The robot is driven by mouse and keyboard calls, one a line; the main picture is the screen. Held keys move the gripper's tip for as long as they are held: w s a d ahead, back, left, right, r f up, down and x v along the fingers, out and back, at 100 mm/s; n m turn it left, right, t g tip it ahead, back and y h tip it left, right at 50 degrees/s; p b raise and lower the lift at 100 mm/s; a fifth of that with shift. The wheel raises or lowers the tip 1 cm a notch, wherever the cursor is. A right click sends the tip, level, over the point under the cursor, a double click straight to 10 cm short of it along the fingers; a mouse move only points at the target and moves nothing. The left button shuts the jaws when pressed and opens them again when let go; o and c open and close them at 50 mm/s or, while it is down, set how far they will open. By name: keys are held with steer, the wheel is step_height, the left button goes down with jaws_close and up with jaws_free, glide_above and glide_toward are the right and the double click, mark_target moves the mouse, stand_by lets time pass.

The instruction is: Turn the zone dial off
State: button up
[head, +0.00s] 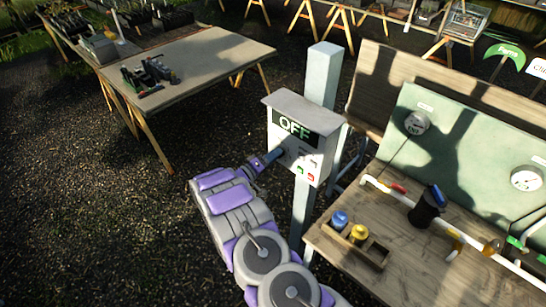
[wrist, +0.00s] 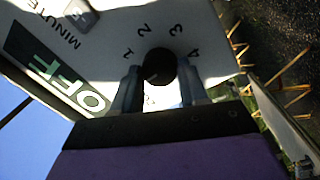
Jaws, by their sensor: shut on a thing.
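The OFF panel also shows in the wrist view (wrist: 62,78). The dial's pointer is too dark to read. In the head view my gripper hides the dial.
A wooden bench (head: 375,268) at the right carries a small wooden tray (head: 368,255) with a blue and a yellow piece, a black canister (head: 425,212) and white piping. A green gauge board (head: 465,150) stands behind. A table (head: 190,62) is at the back left. Gravel at the left is open.

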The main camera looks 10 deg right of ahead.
steer(key=shift+w+a, duration=0.1)
steer(key=shift+a, duration=0.05)
steer(key=o, duration=0.7)
steer(key=shift+f, duration=0.1)
steer(key=shift+o, duration=0.7)
steer(key=shift+w, duration=0.15)
steer(key=shift+o, duration=1.1)
steer(key=shift+a, duration=0.1)
steer(key=b+v, duration=0.1)
steer(key=v, duration=1.6)
steer(key=shift+s+b, duration=0.2)
steer(key=shift+b, duration=0.15)
steer(key=shift+a+f, duration=0.15)
steer(key=shift+a, duration=0.05)
